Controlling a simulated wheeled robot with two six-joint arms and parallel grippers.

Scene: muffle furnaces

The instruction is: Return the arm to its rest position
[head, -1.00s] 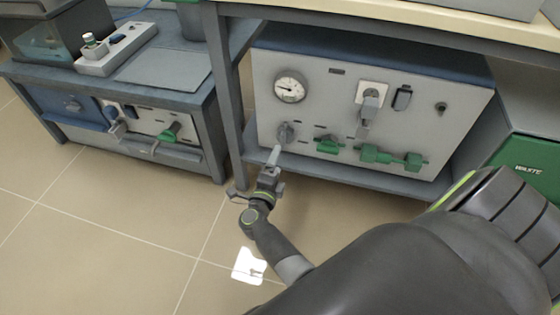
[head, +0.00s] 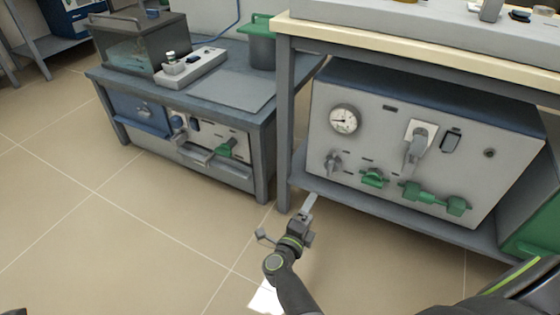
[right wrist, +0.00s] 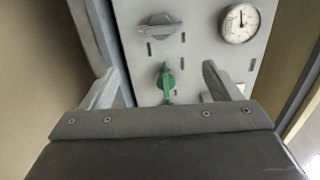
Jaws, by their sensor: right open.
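My right gripper (head: 287,218) is open and empty, low in front of the furnace panel at the middle of the head view. It is apart from the panel. In the right wrist view its two fingers (right wrist: 160,82) stand wide apart. Behind them are a green handle (right wrist: 166,82), a grey knob (right wrist: 159,27) and a round gauge (right wrist: 240,23). The head view shows the grey panel (head: 385,135) with its gauge (head: 344,120), grey knob (head: 333,162) and green handle (head: 374,178). My left gripper cannot be made out.
A bench with a pale top (head: 420,45) stands over the panel's shelf (head: 400,215). A lower blue-grey bench (head: 245,90) stands to the left with a glass-sided box (head: 140,45). The tiled floor (head: 120,225) at the left is clear.

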